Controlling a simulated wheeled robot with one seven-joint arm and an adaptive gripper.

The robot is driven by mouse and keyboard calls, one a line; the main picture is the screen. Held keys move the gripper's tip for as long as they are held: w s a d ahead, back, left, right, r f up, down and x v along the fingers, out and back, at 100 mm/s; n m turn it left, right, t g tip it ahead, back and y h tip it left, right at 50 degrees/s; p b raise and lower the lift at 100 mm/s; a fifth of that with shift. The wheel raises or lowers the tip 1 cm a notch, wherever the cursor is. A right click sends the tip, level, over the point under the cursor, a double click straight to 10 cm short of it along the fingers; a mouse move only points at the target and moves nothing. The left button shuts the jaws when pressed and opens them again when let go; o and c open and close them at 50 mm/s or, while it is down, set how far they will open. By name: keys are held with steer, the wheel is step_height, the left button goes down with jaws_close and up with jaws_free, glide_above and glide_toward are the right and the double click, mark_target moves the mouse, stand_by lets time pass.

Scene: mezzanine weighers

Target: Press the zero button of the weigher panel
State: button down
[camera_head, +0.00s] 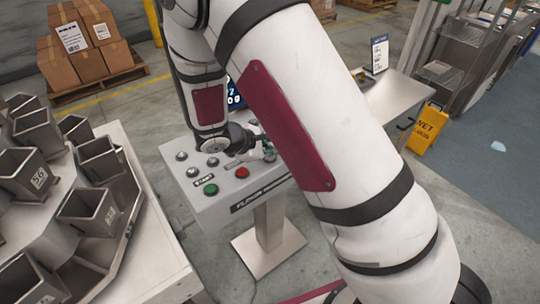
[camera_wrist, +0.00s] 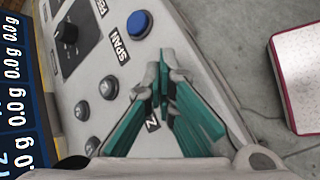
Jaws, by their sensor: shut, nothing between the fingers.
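The weigher panel (camera_head: 212,205) is a grey sloped box on a post, with several silver buttons, a green button (camera_head: 210,189) and a red button (camera_head: 242,172). The wrist view shows its face closely, with a blue button (camera_wrist: 140,23) near a SPAN label (camera_wrist: 118,48). A label beginning with Z (camera_wrist: 152,123) shows between my fingers; the rest of it is covered. I cannot see which button belongs to it. My gripper (camera_wrist: 163,77) is shut and empty, its teal fingers over the panel. Whether the tips touch it I cannot tell. My arm hides part of the panel in the head view.
A black knob (camera_wrist: 68,38) and silver buttons (camera_wrist: 109,88) lie left of my fingers in the wrist view, beside a lit display (camera_wrist: 14,100). Metal weigher buckets (camera_head: 100,158) stand left. Boxes (camera_head: 85,45) sit behind, and a yellow wet-floor sign (camera_head: 426,128) stands right.

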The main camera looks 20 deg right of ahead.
steer(key=shift+r, duration=0.7)
steer(key=shift+r+p, duration=0.95)
steer(key=shift+r, duration=1.55)
